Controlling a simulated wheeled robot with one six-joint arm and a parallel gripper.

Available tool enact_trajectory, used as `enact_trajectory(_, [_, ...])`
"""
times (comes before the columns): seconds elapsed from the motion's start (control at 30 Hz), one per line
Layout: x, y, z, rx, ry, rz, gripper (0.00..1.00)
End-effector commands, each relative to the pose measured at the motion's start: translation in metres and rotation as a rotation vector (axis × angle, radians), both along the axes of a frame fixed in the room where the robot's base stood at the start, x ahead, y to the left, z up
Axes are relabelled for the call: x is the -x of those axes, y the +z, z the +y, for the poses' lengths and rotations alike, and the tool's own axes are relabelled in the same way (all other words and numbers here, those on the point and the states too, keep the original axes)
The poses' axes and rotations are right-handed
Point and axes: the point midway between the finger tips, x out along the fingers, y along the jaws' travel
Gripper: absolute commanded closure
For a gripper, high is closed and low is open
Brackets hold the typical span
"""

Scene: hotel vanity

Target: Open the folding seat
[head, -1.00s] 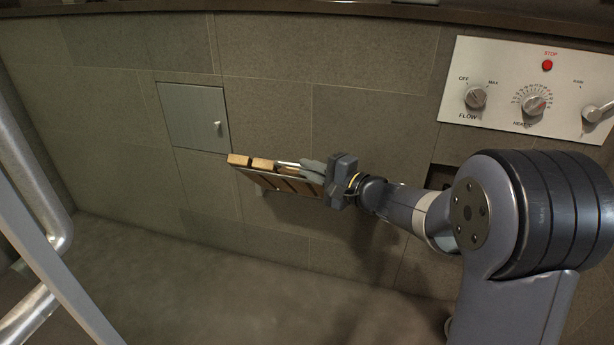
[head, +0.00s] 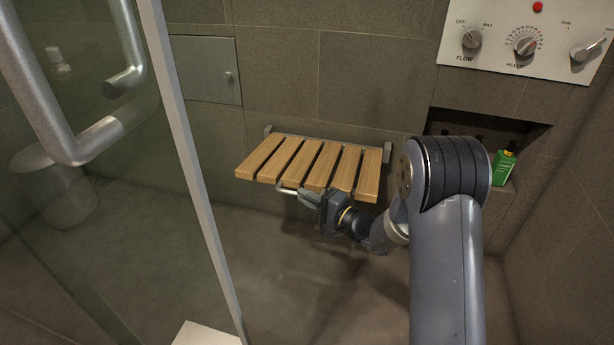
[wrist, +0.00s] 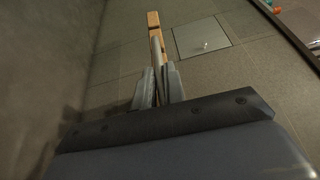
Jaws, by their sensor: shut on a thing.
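The folding seat (head: 340,167) has wooden slats and a metal frame hinged to the tiled wall. In the head view it sticks out from the wall, folded down and roughly level. A metal bar (head: 288,189) runs at its front edge. My gripper (head: 301,195) is at this front edge, shut on the bar. In the wrist view my gripper (wrist: 161,86) has its two fingers on either side of the grey bar (wrist: 158,60), with the wooden edge of the seat (wrist: 154,28) beyond. My fingers partly hide the bar.
A glass door with a metal handle (head: 100,137) stands at the left. A control panel (head: 522,38) is at upper right, above a niche with a green bottle (head: 503,162). The floor below the seat is clear.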

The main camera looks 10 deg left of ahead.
Motion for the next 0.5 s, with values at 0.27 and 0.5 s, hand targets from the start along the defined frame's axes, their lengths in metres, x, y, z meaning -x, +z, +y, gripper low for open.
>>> enact_trajectory(0.27, [-0.004,-0.027,-0.002,0.002,-0.013,-0.096,1.00])
enact_trajectory(0.5, [-0.004,-0.035,-0.002,0.004,-0.014,-0.126,1.00])
